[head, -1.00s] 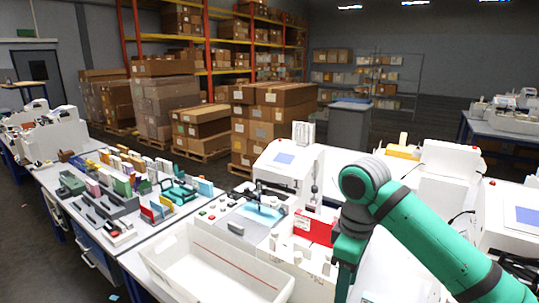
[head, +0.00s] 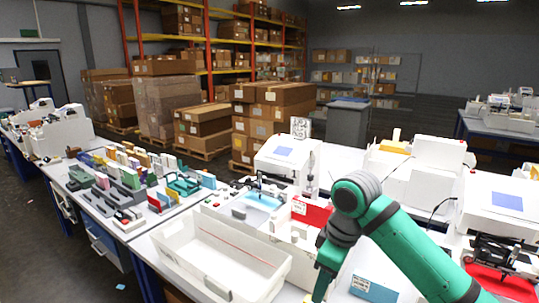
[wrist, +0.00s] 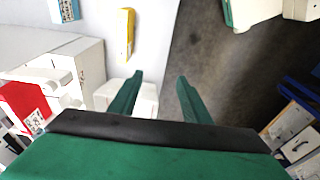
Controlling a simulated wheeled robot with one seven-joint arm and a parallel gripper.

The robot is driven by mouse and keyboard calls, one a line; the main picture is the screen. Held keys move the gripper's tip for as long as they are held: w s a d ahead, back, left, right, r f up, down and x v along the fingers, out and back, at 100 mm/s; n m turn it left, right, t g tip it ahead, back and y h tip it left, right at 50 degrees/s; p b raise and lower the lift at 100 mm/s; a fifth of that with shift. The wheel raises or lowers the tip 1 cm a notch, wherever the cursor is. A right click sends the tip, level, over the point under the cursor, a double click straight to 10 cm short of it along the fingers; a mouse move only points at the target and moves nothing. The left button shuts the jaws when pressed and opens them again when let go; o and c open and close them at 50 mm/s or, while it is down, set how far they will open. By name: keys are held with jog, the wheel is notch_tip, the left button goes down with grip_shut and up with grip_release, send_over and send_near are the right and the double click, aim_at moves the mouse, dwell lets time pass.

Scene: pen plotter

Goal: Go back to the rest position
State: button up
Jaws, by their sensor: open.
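My gripper (wrist: 160,88) is open in the wrist view, with its two green fingers apart and nothing between them. In the head view my green arm comes in from the lower right, and the gripper end (head: 328,262) points down over the white bench (head: 350,262), to the right of a white bin. The fingertips are hard to make out there. In the wrist view, a yellow object (wrist: 128,35) lies on the white surface beyond the left finger, and dark floor (wrist: 215,75) shows beyond the right one.
The white bin (head: 190,268) stands close left of my gripper, with a red-fronted box (head: 312,212) behind. The plotter bed with a pale blue sheet (head: 262,201) lies further back. A blue card (head: 373,291) and a white machine (head: 505,208) are to the right.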

jog(key=w+a+f+m+t+y, duration=0.1)
jog(key=w+a+f+t+y, duration=0.15)
jog(key=a, duration=0.55)
jog(key=w+a+f+t+y, duration=0.1)
jog(key=w+a+f+y, duration=0.15)
jog(key=a, duration=0.55)
jog(key=w+a+f+m+t+y, duration=0.1)
jog(key=w+a+f+t+y, duration=0.1)
jog(key=a+y, duration=0.35)
jog(key=s+a+f+m+t+h, duration=0.1)
jog(key=a+f+m+t, duration=0.4)
jog(key=a+m+t, duration=0.1)
jog(key=s+d+f+m+t+h, duration=0.2)
jog(key=s+d+f+m+h, duration=0.15)
jog(key=s+f, duration=0.55)
jog(key=s+d+f+m+t+h, duration=0.1)
jog(key=s+d+f+m+h, duration=0.3)
jog(key=s+f, duration=0.5)
jog(key=s+d+r+n+h, duration=0.1)
jog(key=s+d+r+n, duration=0.1)
jog(key=s, duration=1.1)
jog(key=s+d+r+n+h, duration=0.2)
jog(key=s+d, duration=0.3)
jog(key=s, duration=0.7)
jog(key=shift+s+d, duration=0.15)
jog(key=shift+s, duration=0.25)
